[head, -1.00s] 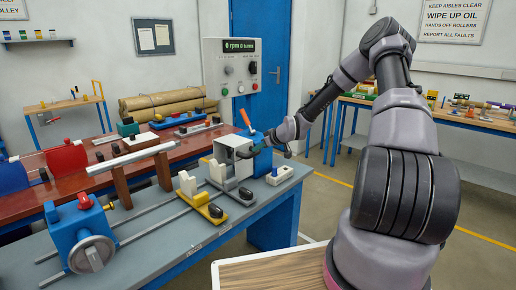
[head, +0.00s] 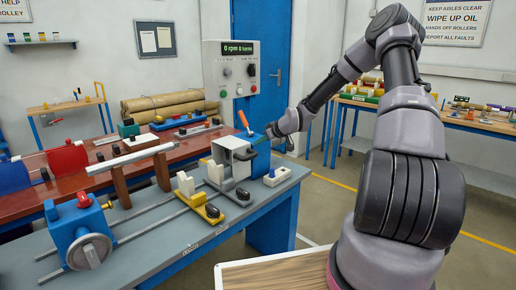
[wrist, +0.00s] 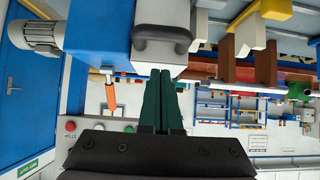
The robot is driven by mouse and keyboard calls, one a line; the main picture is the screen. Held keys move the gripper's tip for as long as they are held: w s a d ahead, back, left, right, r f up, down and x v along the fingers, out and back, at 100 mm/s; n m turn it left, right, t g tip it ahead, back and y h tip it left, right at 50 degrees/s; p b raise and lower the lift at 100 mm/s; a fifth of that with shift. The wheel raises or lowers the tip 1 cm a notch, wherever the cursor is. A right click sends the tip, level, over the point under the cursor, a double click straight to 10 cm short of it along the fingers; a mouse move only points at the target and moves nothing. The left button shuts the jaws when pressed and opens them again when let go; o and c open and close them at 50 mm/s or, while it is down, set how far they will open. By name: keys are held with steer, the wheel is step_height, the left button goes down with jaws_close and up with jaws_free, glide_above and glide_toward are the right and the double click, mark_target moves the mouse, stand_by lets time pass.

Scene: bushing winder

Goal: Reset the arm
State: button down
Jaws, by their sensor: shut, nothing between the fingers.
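My arm (head: 405,125) reaches from the right over the end of the grey bench. My gripper (head: 268,134) is beside the blue headstock (head: 262,144) at the bench's far end. In the wrist view its two dark green fingers (wrist: 163,75) are together and hold nothing. Their tips are close to the blue housing (wrist: 92,28) and the dark handle (wrist: 162,33) on its pale face; I cannot tell whether they touch. An orange-handled lever (head: 244,119) stands by the headstock, and it also shows in the wrist view (wrist: 111,95).
A grey guard box (head: 237,152) stands beside the headstock. White-and-yellow supports (head: 188,186) and a blue unit with a handwheel (head: 80,235) sit along the bench rails. A control panel (head: 231,75) rises behind. Open floor (head: 330,200) lies to the right.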

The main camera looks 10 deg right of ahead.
steer(key=s+d+r+m+g+h, duration=0.1)
steer(key=s+d+r+m+h, duration=0.2)
steer(key=s+r, duration=0.8)
steer(key=s+d+r+m+g+h, duration=0.2)
steer(key=s+d+r+h, duration=0.2)
steer(key=s+r, duration=0.7)
steer(key=s+a+r+m+y, duration=0.1)
steer(key=s+r+m, duration=0.2)
steer(key=s, duration=0.7)
steer(key=s+a+r+m+t+y, duration=0.1)
steer(key=s+r, duration=0.4)
steer(key=s, duration=0.5)
steer(key=shift+s+a+r+m+y, duration=0.3)
steer(key=shift+a+m+y, duration=0.2)
steer(key=shift+a+m, duration=0.4)
steer(key=shift+d, duration=0.15)
